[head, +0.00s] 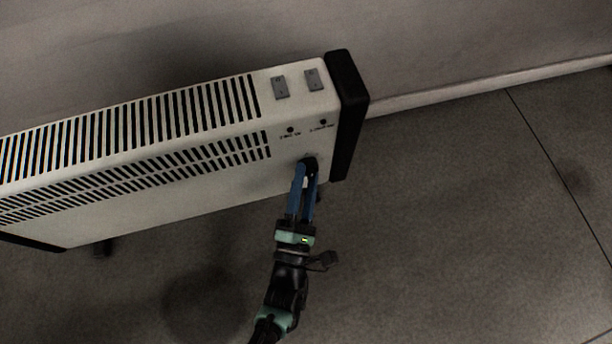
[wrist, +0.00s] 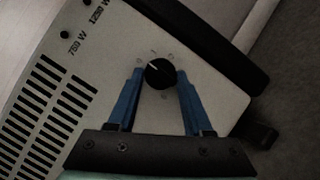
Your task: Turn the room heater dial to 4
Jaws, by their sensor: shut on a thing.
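The room heater (head: 225,180) is a long white box with dark vent slots and black end caps. Its round black dial (wrist: 159,73) is on the front face near the right end; in the head view the dial (head: 309,162) is partly covered by my fingers. My gripper (wrist: 158,77) has its two blue fingers on either side of the dial, shut on it. The gripper also shows in the head view (head: 308,170), reaching up from below. A pale pointer line shows on the dial, toward its upper left. The small marks around it are too blurred to read.
Two grey switches (head: 280,88) (head: 312,79) are on the heater's top, with two small black buttons (head: 290,130) (head: 323,122) below them. A wall with a skirting board (head: 440,95) runs behind. The grey floor (head: 470,220) to the right is clear.

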